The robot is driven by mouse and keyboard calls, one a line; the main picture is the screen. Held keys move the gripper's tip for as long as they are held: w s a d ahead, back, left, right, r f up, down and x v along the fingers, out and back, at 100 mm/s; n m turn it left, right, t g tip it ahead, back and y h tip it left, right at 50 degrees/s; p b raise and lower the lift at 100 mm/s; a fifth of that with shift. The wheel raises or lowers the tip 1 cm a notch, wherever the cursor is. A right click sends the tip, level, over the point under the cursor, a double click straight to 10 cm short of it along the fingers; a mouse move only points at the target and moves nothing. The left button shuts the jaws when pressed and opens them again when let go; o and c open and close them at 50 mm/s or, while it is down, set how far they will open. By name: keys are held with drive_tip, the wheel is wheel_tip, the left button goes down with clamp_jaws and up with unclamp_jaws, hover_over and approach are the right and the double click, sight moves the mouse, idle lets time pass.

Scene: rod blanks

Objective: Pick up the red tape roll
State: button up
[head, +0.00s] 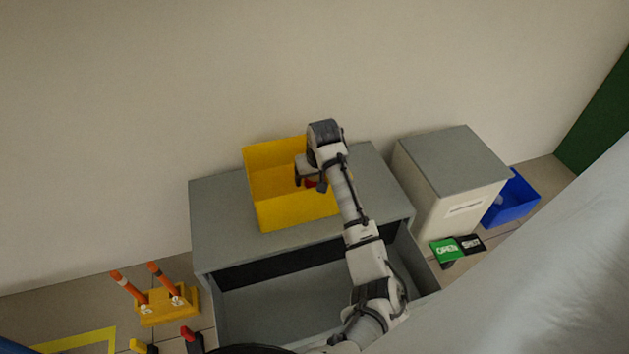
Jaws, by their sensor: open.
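A small red thing (311,183), probably the red tape roll, shows just below my gripper, inside the yellow bin. Most of it is hidden by my gripper and wrist, so its shape cannot be made out. The yellow bin (285,213) stands on the grey top of a cabinet. My gripper (304,184) points down over the right half of the bin and is open. I cannot tell whether the fingers are around the red thing or above it.
The grey cabinet (222,225) has an open, seemingly empty drawer (280,310) below my arm. A white cabinet (440,190) stands to the right, with a blue bin (513,203) beyond it. A yellow block with orange-and-white posts (168,306) is at lower left. A wall rises behind.

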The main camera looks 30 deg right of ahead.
drive_tip(key=shift+f, duration=0.2)
drive_tip(key=c, duration=1.1)
